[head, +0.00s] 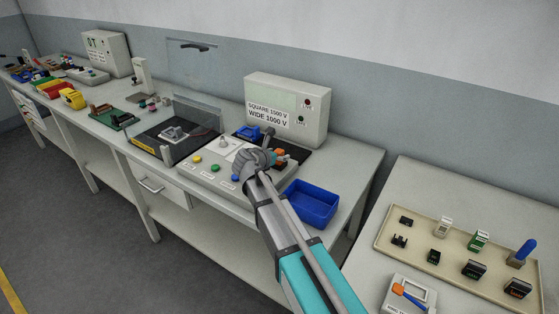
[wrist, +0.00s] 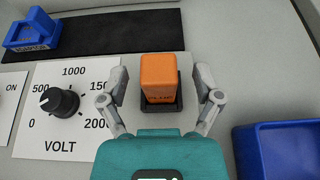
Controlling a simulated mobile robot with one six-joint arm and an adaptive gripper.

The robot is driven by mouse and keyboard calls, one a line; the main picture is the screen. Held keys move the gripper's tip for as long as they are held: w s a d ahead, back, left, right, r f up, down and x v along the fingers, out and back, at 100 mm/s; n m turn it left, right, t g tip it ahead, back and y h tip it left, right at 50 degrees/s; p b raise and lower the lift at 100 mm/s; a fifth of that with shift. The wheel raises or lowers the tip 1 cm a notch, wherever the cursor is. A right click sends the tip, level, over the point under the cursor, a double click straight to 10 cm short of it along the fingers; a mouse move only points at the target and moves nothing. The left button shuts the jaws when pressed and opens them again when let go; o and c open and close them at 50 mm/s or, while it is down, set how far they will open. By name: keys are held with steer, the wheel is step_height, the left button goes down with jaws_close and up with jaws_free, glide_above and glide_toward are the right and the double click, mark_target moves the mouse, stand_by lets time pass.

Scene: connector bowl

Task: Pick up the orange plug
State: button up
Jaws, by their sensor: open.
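The orange plug (wrist: 159,77) stands upright in a black socket (wrist: 162,104) on the grey panel in the wrist view. A small part of the orange plug (head: 281,152) shows beside my gripper in the head view. My gripper (wrist: 160,90) is open, with one finger on each side of the plug. I see a gap between each finger and the plug. In the head view my gripper (head: 268,160) is over the right part of the panel, and it hides much of what is there.
A VOLT dial (wrist: 60,101) is left of the plug. A blue fixture (wrist: 33,31) stands on a black mat (wrist: 110,34) behind. A blue bin (head: 312,203) is to the right. A white box with a label (head: 288,108) stands at the back.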

stand_by(0.4)
jaws_close()
steer(key=shift+r, duration=0.2)
stand_by(0.3)
step_height(320, 180, up, 2)
steer(key=shift+r+p, duration=0.1)
steer(key=shift+p, duration=1.1)
steer(key=s+a+r+p, duration=0.3)
steer(key=s+r+p, duration=0.7)
steer(key=s, duration=0.3)
steer(key=shift+s+r+p, duration=0.25)
steer(key=shift+s+p, duration=0.05)
steer(key=shift+s, duration=0.1)
